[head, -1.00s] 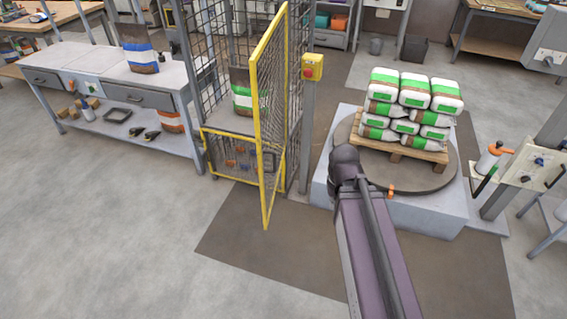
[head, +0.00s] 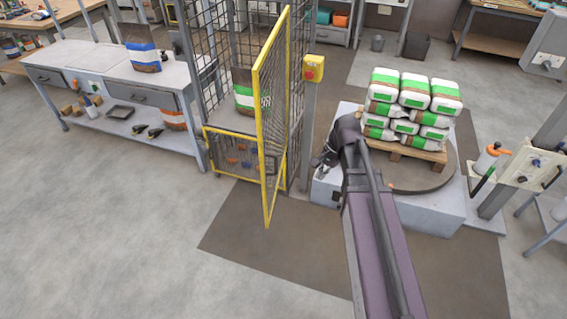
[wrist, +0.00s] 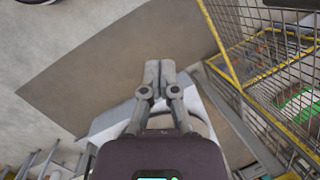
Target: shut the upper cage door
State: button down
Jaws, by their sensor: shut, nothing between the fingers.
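The upper cage door (head: 273,112) is a tall mesh panel in a yellow frame. It stands open, swung out from the front of the cage towards me, with its hinge side at the right cage post. My gripper (head: 325,163) is shut and empty, to the right of the door and apart from it, in front of the turntable block. In the wrist view my gripper (wrist: 159,68) has its fingers together over the floor, and yellow-framed mesh (wrist: 275,65) shows on the right. A white, green and brown bag (head: 244,92) stands inside the cage.
A yellow-framed lower panel (head: 232,177) closes the cage front below. A yellow box with a red button (head: 314,68) sits on a post right of the door. A pallet of stacked bags (head: 412,105) stands on the turntable. Floor before the door is clear.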

jog(key=w+a+r+m+y+p, duration=0.2)
jog(key=w+r+m+y+p, duration=0.1)
jog(key=w+r+m, duration=0.3)
jog(key=shift+w+a+m, duration=0.35)
jog(key=shift+w+m, duration=0.45)
jog(key=shift+w, duration=0.1)
jog(key=shift+f, duration=0.1)
jog(key=s+a+r+b+x, duration=0.1)
jog(key=a+b+x, duration=0.1)
jog(key=b+x, duration=0.7)
jog(key=x, duration=0.3)
jog(key=shift+a+f+b, duration=0.25)
jog(key=shift+a+b, duration=0.05)
jog(key=shift+a, duration=0.05)
